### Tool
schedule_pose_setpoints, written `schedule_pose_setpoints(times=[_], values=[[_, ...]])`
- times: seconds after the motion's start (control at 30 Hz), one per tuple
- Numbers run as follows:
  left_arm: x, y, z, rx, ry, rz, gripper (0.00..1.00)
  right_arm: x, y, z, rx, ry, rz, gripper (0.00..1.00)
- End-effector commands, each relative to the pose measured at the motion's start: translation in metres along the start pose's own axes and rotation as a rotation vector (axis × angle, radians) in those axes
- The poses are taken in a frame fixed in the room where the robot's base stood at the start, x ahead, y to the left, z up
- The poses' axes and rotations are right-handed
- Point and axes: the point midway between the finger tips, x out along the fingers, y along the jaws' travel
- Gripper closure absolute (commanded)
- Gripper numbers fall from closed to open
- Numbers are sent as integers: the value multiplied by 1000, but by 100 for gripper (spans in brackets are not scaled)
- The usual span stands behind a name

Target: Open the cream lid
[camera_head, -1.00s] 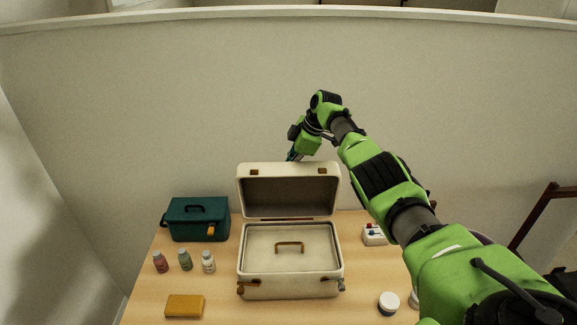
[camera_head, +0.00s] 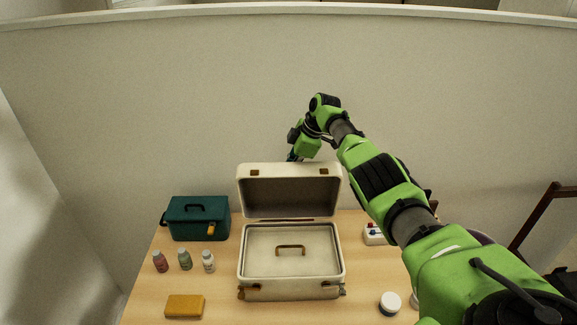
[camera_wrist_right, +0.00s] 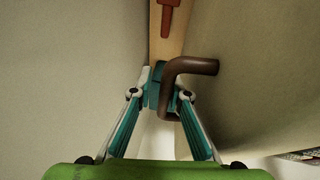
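The cream lid (camera_head: 289,169) of the suitcase (camera_head: 290,292) stands open, roughly upright at the back, its dark inside facing me. A small brown handle (camera_head: 290,247) lies on the panel in the suitcase body. My right gripper (camera_head: 292,156) is behind the lid's upper edge, its tips partly hidden in the head view. In the right wrist view, the teal fingers (camera_wrist_right: 160,88) close in on a bent brown handle (camera_wrist_right: 187,68) on the lid's outer side (camera_wrist_right: 245,75). The handle covers part of the fingertips. My left gripper is out of view.
A teal box (camera_head: 200,220), several small bottles (camera_head: 185,260) and a yellow block (camera_head: 184,306) are left of the suitcase. A white box with coloured knobs (camera_head: 374,235) and a white jar (camera_head: 389,304) are on the right. A wall (camera_head: 180,110) rises behind the table.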

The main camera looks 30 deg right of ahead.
Motion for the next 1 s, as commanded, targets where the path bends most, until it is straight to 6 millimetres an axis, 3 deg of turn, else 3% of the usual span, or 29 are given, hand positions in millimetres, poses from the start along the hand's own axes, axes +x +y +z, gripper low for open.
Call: schedule_pose_setpoints(times=[0.67, 1.0], values=[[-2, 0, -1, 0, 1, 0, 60, -8, 5, -3, -1, 8, 11, 84], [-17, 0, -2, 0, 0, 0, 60, -32, 11, -4, -1, 9, 13, 84]])
